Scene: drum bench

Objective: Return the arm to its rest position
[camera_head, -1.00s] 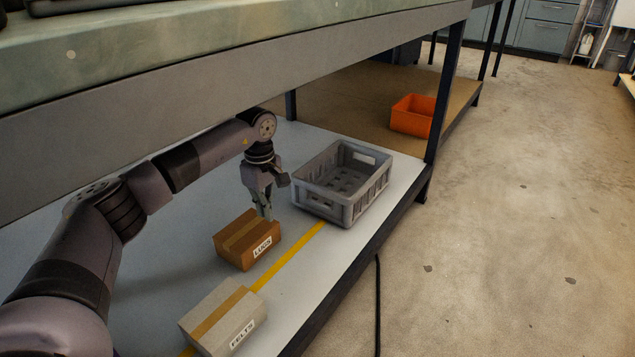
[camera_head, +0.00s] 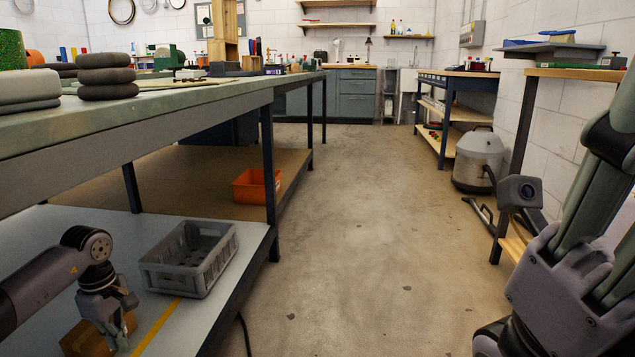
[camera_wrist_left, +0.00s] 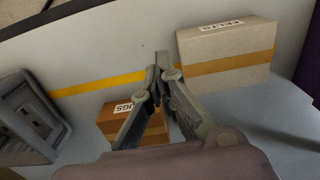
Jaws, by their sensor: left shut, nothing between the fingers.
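My left gripper (camera_head: 120,343) hangs fingers-down over the white lower shelf at the lower left. It is shut and empty, close to the brown box (camera_head: 84,342), which it partly hides. In the left wrist view the fingertips of the left gripper (camera_wrist_left: 158,66) come together in front of the brown box labelled LUGS (camera_wrist_left: 112,122). I cannot tell whether they touch it. A paler box labelled FELTS (camera_wrist_left: 228,58) is beside them. Part of my right arm and gripper (camera_head: 590,180) fills the right edge, raised and cut off; its jaw state is unclear.
A grey crate (camera_head: 158,277) stands on the shelf right of my left gripper, near a yellow line (camera_head: 158,322). The bench top (camera_head: 170,102) overhangs the shelf. An orange bin (camera_head: 256,190) is farther back. The floor aisle (camera_head: 350,230) is clear.

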